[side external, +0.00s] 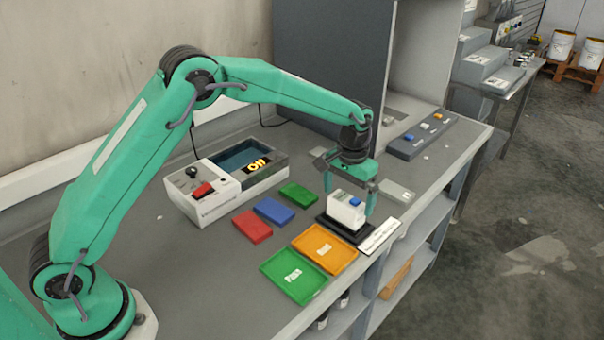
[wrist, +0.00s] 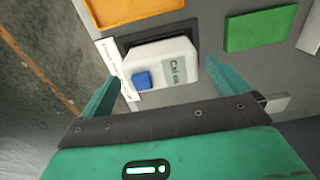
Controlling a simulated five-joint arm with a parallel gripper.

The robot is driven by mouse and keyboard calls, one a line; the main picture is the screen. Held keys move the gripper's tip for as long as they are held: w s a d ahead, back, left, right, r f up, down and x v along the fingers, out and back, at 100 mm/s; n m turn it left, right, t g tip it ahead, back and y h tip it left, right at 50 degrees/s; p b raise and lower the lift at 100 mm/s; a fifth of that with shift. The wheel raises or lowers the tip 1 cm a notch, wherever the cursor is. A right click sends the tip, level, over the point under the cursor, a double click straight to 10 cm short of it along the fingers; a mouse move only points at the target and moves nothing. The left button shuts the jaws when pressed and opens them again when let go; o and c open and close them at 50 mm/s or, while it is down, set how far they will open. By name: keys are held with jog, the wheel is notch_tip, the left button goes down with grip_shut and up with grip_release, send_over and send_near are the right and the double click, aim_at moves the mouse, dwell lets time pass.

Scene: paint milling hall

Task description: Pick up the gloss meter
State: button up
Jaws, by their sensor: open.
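The gloss meter (side external: 346,212) is a small white block with a blue button on top, sitting upright on a black base plate (side external: 345,231) near the bench's front edge. In the wrist view the gloss meter (wrist: 175,65) shows a pale green display reading "Cal ok". My gripper (side external: 350,202) is open and points down at the meter, one finger on each side of it. In the wrist view my gripper (wrist: 163,70) has its fingers apart with the meter between them. I cannot tell whether either finger touches it.
Green (side external: 293,287) and orange (side external: 324,262) trays lie left of the meter. Red (side external: 252,226), blue (side external: 274,210) and green (side external: 299,194) panels lie behind them. A white box (side external: 205,209) with a dark display stands further back. A label card (side external: 379,236) lies by the bench edge.

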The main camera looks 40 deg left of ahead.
aim_at(348, 199)
jog(key=shift+f, duration=2.55)
jog(key=shift+r, duration=0.1)
jog(key=c, duration=1.1)
jog(key=shift+c, duration=0.2)
jog(key=shift+r, duration=0.1)
jog(key=shift+w+r, duration=0.1)
jog(key=shift+r, duration=0.45)
notch_tip(348, 199, up, 3)
jog(key=shift+d+r, duration=0.1)
jog(key=shift+d, duration=0.05)
jog(key=s+d+r, duration=0.6)
jog(key=s+d, duration=0.2)
jog(key=shift+d+r, duration=0.15)
jog(key=shift+r, duration=0.1)
